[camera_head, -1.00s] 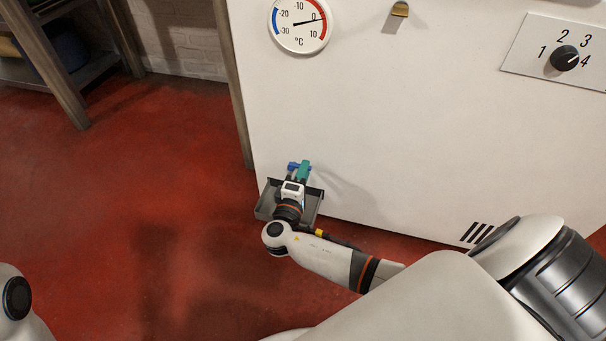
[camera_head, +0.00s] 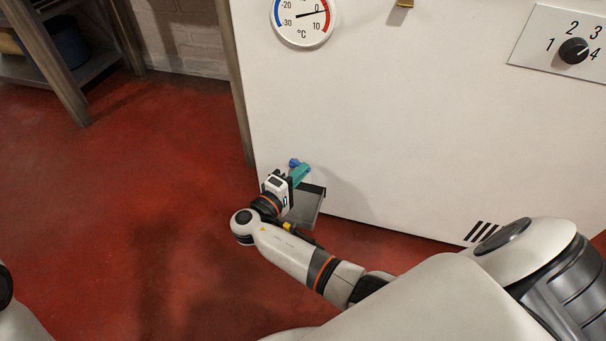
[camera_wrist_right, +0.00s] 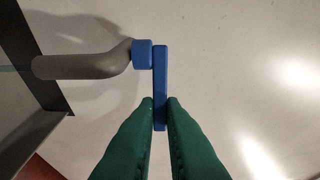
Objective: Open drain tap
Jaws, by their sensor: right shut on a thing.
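The drain tap is a grey bent pipe (camera_wrist_right: 85,66) with a blue lever handle (camera_wrist_right: 160,75), on the lower part of a white cabinet. In the head view only a bit of the blue handle (camera_head: 294,162) shows beyond my gripper. My right gripper (camera_wrist_right: 160,102) has its green fingers shut on the lower end of the handle; in the head view it is low by the cabinet (camera_head: 299,174). A grey drip tray (camera_head: 308,208) sits under the tap, partly hidden by my right wrist. My left gripper is out of view; only a piece of my left arm shows at the lower left.
The white cabinet (camera_head: 420,130) fills the right side, with a round thermometer (camera_head: 303,18) and a black dial (camera_head: 573,51). A wooden shelf (camera_head: 75,75) stands at the upper left. Red floor (camera_head: 130,200) is clear to the left.

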